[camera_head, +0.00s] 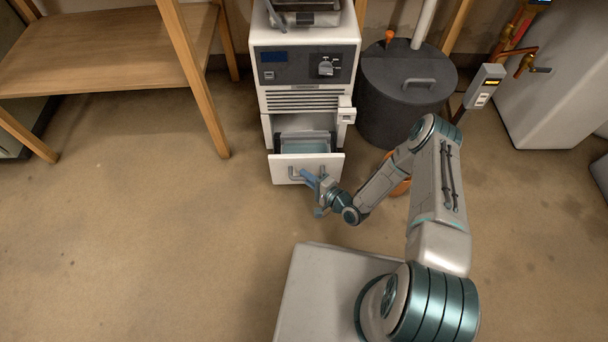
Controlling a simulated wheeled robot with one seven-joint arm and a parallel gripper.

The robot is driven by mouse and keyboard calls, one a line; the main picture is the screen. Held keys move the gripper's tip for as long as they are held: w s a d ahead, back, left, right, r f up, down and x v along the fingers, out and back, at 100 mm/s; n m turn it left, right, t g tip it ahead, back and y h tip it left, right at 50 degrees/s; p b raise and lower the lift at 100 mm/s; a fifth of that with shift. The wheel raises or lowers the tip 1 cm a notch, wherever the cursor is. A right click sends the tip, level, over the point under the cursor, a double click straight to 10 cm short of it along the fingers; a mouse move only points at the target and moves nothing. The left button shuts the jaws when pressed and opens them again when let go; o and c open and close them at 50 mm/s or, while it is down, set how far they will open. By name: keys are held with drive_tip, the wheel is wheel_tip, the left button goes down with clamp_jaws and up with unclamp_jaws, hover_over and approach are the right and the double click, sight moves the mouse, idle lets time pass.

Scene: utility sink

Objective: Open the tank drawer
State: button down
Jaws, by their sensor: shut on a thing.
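The tank drawer (279,171) is at the bottom of a white appliance with a dark control panel (303,67). The drawer is pulled part way out, and a bluish-clear tank (306,146) shows behind its white front. My gripper (309,178) is at the drawer front, shut on its grey bar handle (293,174). The exact contact of the fingers on the handle is small and partly hidden by my wrist.
A wooden shelf (110,55) stands at the left. A dark round tank with a lid (400,75) stands right of the appliance. A small white latch part (346,114) sticks out above the drawer's right side. The floor (180,230) before the drawer is clear on the left.

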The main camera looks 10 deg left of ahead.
drive_tip(key=shift+s+d, duration=0.25)
drive_tip(key=shift+s, duration=0.55)
drive_tip(key=c, duration=1.4)
unclamp_jaws()
